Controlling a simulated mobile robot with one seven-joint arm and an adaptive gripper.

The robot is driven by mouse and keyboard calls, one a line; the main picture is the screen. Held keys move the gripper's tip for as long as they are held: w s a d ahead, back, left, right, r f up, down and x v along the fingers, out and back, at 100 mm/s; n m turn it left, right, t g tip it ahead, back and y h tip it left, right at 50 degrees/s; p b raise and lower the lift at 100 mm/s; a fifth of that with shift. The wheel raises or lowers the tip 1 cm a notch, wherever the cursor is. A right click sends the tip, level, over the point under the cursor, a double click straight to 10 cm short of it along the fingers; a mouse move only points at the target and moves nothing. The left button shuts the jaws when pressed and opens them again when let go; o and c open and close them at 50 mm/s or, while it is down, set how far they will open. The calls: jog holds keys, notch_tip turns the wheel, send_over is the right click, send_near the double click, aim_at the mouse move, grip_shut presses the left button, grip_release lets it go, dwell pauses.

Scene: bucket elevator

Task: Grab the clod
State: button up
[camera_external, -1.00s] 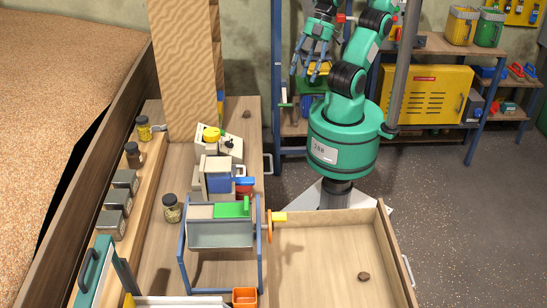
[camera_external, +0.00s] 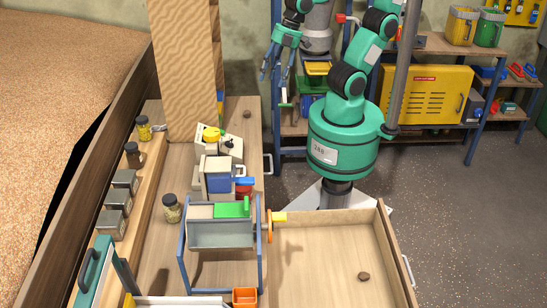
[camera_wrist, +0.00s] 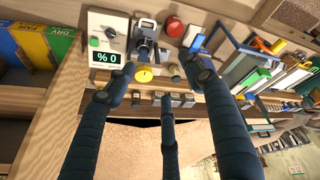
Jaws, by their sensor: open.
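A small brown clod (camera_external: 363,276) lies on the floor of the open wooden drawer at the lower right. A second small brown lump (camera_external: 247,113) lies on the workbench near its back edge. My gripper (camera_external: 276,82) is open and empty, raised to the right of the bench's back end, nearer the second lump than the drawer clod. In the wrist view its dark fingers (camera_wrist: 158,85) are spread over the bench devices. I cannot clearly pick out the drawer clod there.
The open drawer (camera_external: 318,244) juts out from the bench. A bucket elevator stand (camera_external: 219,234) with an orange wheel (camera_external: 269,226) stands beside it. A tall wooden board (camera_external: 182,70) rises at the back. Jars and metal boxes line the left. A yellow cabinet (camera_external: 426,92) stands behind.

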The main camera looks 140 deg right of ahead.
jog(key=d+f+n+g, duration=0.1)
jog(key=d+f, duration=0.2)
jog(key=d, duration=0.4)
jog(key=d+f+n+g, duration=0.1)
jog(key=d+f+n, duration=0.15)
jog(key=d, duration=0.55)
jog(key=n+g+y+b, duration=0.1)
jog(key=n+g+b, duration=0.1)
jog(key=n, duration=0.4)
send_over(247, 111)
notch_tip(247, 111, down, 25)
jog(key=shift+s+d+r+m, duration=0.1)
jog(key=shift+s+d+m, duration=0.15)
jog(key=shift+f+b, duration=0.85)
jog(key=shift+f, duration=3.5)
jog(key=shift+f, duration=0.1)
